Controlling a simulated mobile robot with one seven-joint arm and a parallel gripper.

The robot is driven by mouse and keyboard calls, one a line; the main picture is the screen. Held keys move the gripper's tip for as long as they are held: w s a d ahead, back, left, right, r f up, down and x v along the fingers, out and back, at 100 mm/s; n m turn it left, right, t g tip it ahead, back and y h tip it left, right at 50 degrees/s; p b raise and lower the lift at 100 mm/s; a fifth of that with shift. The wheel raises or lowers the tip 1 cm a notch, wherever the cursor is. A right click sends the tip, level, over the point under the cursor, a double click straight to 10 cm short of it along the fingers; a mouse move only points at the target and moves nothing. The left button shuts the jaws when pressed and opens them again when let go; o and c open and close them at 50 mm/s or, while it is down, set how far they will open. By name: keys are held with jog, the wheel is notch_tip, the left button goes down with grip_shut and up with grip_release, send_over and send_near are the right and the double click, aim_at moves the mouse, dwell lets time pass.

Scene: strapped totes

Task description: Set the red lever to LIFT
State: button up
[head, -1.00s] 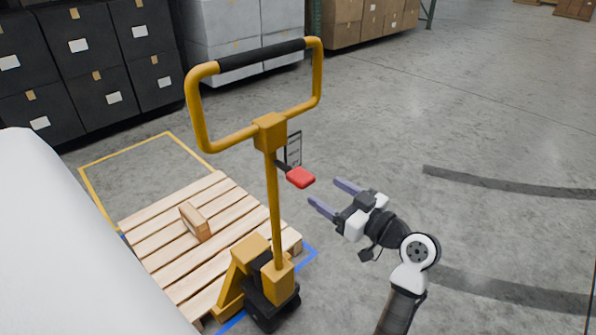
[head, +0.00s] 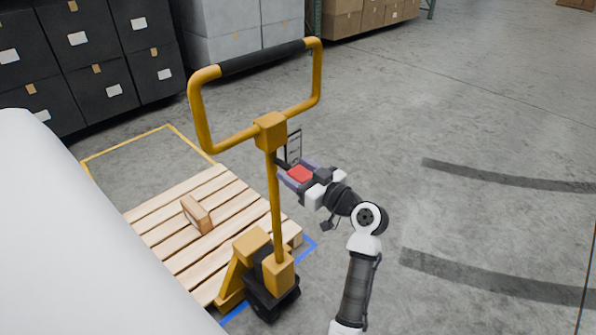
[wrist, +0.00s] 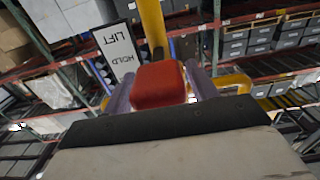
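The red lever (head: 300,174) sticks out from the yellow pallet jack's post (head: 275,205), below the handle. In the wrist view the red lever knob (wrist: 158,85) sits between my two purple-grey fingers. My gripper (head: 296,174) is open around the knob, with a finger on either side; small gaps seem to show beside it. A white label plate (wrist: 117,50) behind it reads LIFT and HOLD, upside down in the wrist view; a lower part is hidden. In the head view the label frame (head: 294,147) stands just above the lever.
The jack's handle loop (head: 318,85) rises above the lever. A white rounded surface (head: 70,240) fills the left foreground. The floor to the right is clear.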

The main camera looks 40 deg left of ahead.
jog(key=c, duration=1.1)
jog(key=f+b, duration=0.1)
jog(key=b, duration=0.2)
jog(key=shift+f+y+b, duration=0.1)
jog(key=shift+y+b, duration=0.2)
jog(key=shift+c, duration=0.3)
notch_tip(320, 180, down, 2)
jog(key=y+b, duration=0.4)
jog(key=b, duration=1.3)
jog(key=shift+a+f+t, duration=0.1)
jog(key=shift+t, duration=0.3)
jog(key=shift+y+b, duration=0.3)
jog(key=shift+b, duration=0.3)
jog(key=shift+r, duration=0.2)
jog(key=o, duration=1.4)
jog(key=shift+f, duration=0.15)
